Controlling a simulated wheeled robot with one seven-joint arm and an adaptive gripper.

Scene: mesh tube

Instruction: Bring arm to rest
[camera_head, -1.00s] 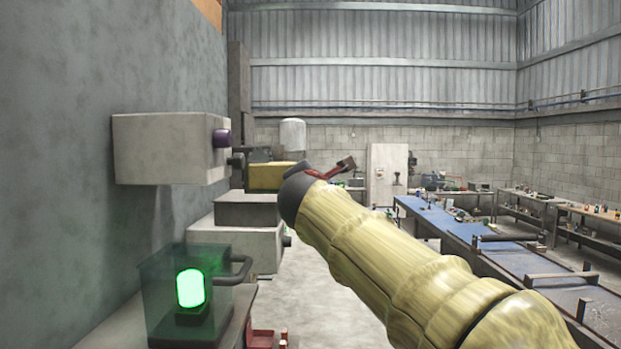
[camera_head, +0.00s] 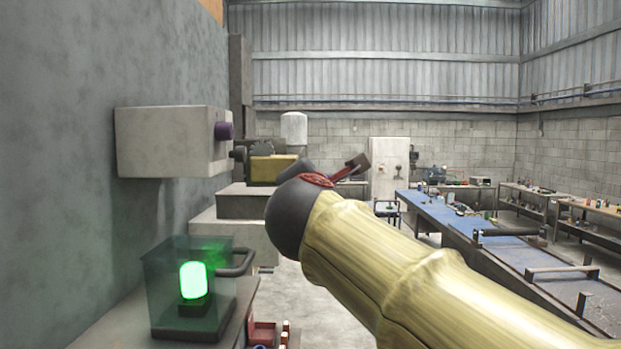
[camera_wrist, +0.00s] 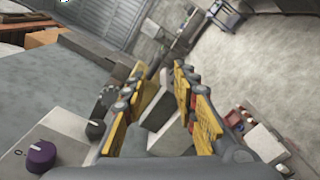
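My arm (camera_head: 400,275) reaches from the lower right of the head view toward the middle, ending in a dark round joint and a small red and dark wrist part. My gripper (camera_wrist: 160,72) shows in the wrist view with its two yellow-padded fingers apart. I see nothing held between them.
A grey wall box (camera_head: 168,141) with a purple knob (camera_head: 224,131) is at left. Below it, a glass case (camera_head: 165,290) with a glowing green lamp (camera_head: 193,281) stands on a bench. A long blue-topped table (camera_head: 440,215) is at right. Open floor lies between.

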